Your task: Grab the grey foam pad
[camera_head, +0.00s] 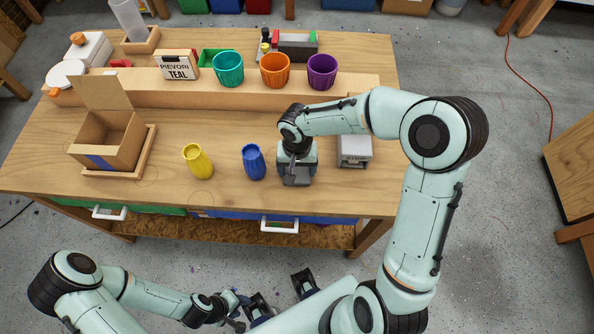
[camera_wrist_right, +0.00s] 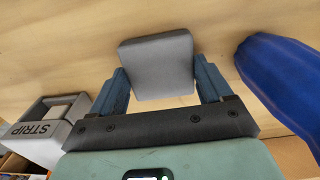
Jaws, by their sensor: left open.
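The grey foam pad (camera_wrist_right: 157,62) is a small block with rounded corners in the right wrist view. It sits between the fingers of my right gripper (camera_wrist_right: 164,82), which appear to touch it on both sides. In the head view, my right gripper (camera_head: 297,178) points down at the table's front part, right of the blue cup, and mostly covers the pad. Whether the pad touches the table is unclear. My left gripper (camera_head: 245,310) is open and empty, low in front of the table.
The blue cup (camera_head: 253,162) stands close left of my right gripper; a yellow cup (camera_head: 198,161) is further left. A grey STRIP box (camera_head: 354,150) is to the right. An open cardboard box (camera_head: 108,140) stands at left. Teal, orange and purple cups line the raised shelf (camera_head: 358,87).

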